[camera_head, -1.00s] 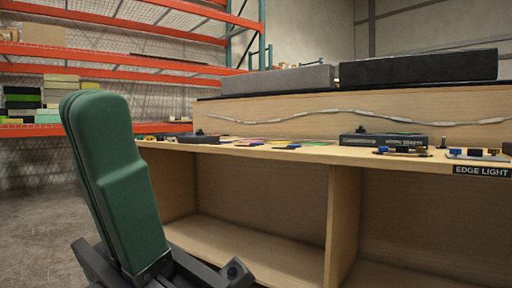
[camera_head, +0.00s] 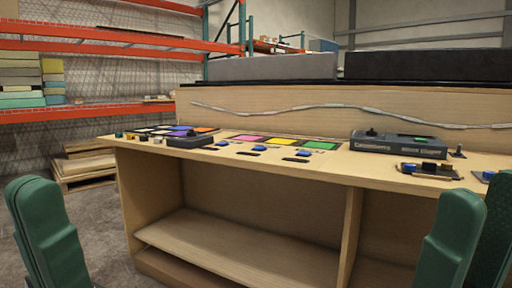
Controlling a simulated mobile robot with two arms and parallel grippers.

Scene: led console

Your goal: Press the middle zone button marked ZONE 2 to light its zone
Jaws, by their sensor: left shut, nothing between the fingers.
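Three small blue buttons with dark label plates sit in a row on the wooden console top (camera_head: 380,172), in front of pink, yellow and green pads. The middle blue button (camera_head: 259,148) is in front of the yellow pad (camera_head: 283,142). Its label is too small to read. My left gripper (camera_head: 32,183) has green fingers, shut and empty, at the lower left, well apart from the buttons. My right gripper (camera_head: 474,200) shows green fingers at the lower right edge, partly cut off. I cannot tell how far apart they are.
A dark grey control box (camera_head: 398,145) stands right of the pads. A smaller dark box (camera_head: 190,142) stands left of them. Small parts (camera_head: 430,170) lie at the right. Open shelves are below the top. Orange racking (camera_head: 100,45) stands behind left.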

